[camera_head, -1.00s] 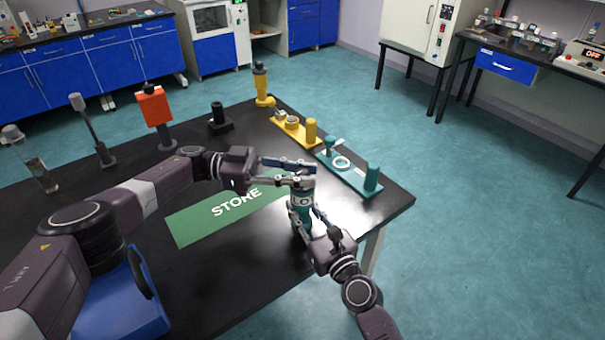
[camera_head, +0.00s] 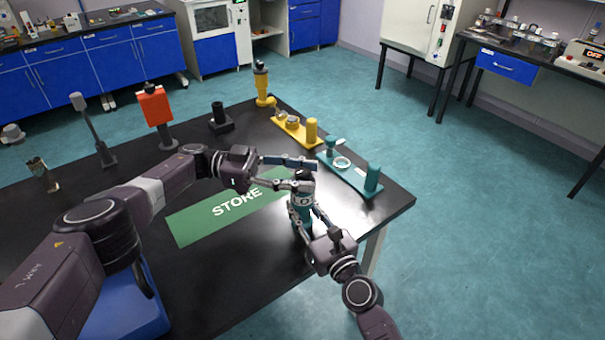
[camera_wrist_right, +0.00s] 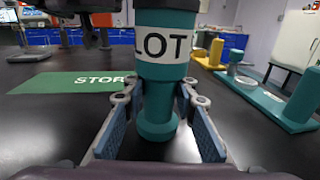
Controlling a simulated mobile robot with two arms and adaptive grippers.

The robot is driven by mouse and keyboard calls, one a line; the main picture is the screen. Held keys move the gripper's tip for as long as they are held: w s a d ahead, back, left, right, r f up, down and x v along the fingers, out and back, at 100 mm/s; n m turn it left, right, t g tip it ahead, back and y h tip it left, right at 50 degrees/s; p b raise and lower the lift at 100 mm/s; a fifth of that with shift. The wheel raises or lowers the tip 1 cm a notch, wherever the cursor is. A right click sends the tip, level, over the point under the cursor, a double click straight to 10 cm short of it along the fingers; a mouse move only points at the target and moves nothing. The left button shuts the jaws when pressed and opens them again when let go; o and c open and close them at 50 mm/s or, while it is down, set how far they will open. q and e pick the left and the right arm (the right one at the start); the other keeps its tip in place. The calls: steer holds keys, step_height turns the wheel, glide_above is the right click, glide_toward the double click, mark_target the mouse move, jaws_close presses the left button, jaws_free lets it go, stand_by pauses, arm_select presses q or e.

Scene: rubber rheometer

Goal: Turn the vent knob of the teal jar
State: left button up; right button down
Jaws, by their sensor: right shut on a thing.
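The teal jar (camera_head: 301,224) is upright near the right part of the black table, with a white LOT label around it. In the right wrist view the jar (camera_wrist_right: 160,85) stands between the fingers of my right gripper (camera_wrist_right: 160,118), which is shut on its narrower lower body. In the head view my right gripper (camera_head: 312,222) reaches it from the front. My left gripper (camera_head: 314,175) is at the jar's dark top, one finger on each side, with a gap between them. The vent knob is not clearly distinguishable there.
A green STORE mat (camera_head: 190,226) lies left of the jar. A teal fixture (camera_head: 340,163) and a yellow fixture (camera_head: 297,128) stand behind it. A red-headed stand (camera_head: 155,107) and a black stand (camera_head: 219,118) are farther back. The table's right edge is close.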

mark_target(302, 171)
arm_select(q)
step_height(302, 171, up, 10)
stand_by(0.8)
arm_select(e)
steer(key=c, duration=1.5)
jaws_free()
